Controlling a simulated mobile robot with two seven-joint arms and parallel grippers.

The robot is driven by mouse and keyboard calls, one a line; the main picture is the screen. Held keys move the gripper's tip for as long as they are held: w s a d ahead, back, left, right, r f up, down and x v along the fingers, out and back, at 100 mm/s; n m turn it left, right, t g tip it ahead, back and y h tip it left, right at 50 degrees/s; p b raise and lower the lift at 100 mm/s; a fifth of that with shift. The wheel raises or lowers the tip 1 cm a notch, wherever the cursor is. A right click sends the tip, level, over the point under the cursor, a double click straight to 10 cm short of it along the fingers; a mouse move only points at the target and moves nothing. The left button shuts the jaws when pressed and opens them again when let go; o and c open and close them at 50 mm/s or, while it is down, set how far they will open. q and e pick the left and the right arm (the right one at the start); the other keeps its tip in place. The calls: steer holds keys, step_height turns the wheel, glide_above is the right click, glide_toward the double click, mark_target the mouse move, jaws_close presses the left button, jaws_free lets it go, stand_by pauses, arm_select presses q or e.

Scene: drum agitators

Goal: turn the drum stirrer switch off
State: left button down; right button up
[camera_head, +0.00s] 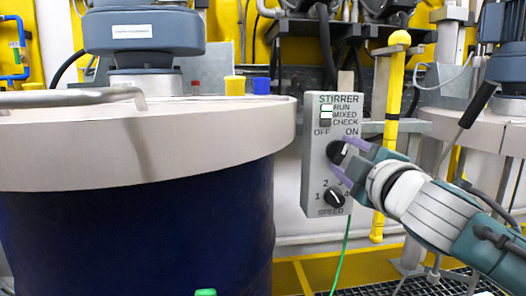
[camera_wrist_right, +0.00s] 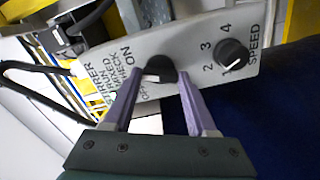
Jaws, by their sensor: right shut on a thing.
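The grey stirrer control box (camera_head: 314,178) hangs in the middle of the head view, with OFF and ON labels above a black switch knob (camera_head: 335,152). My right gripper (camera_head: 343,161) reaches in from the right, its purple fingers on either side of this knob and shut on it. In the right wrist view, the switch knob (camera_wrist_right: 161,68) sits between the two fingertips (camera_wrist_right: 159,75). A pale mark shows on it; I cannot tell surely which label it points at. The black speed knob (camera_head: 334,197) is lower on the box, outside the fingers. My left gripper is not in view.
A large dark blue drum (camera_head: 130,240) with a metal lid (camera_head: 80,150) stands left of the box. A yellow post (camera_head: 394,95) rises just behind my right wrist. A green cable (camera_head: 341,262) hangs below the box. Another drum lid (camera_head: 485,128) is at right.

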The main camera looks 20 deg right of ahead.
steer(key=n+p, duration=0.1)
steer(key=n, duration=0.5)
steer(key=shift+n, duration=0.3)
steer(key=n+p, duration=0.1)
steer(key=n, duration=0.3)
steer(key=shift+n, duration=0.8)
steer(key=o, duration=1.4)
steer(key=shift+c, duration=0.2)
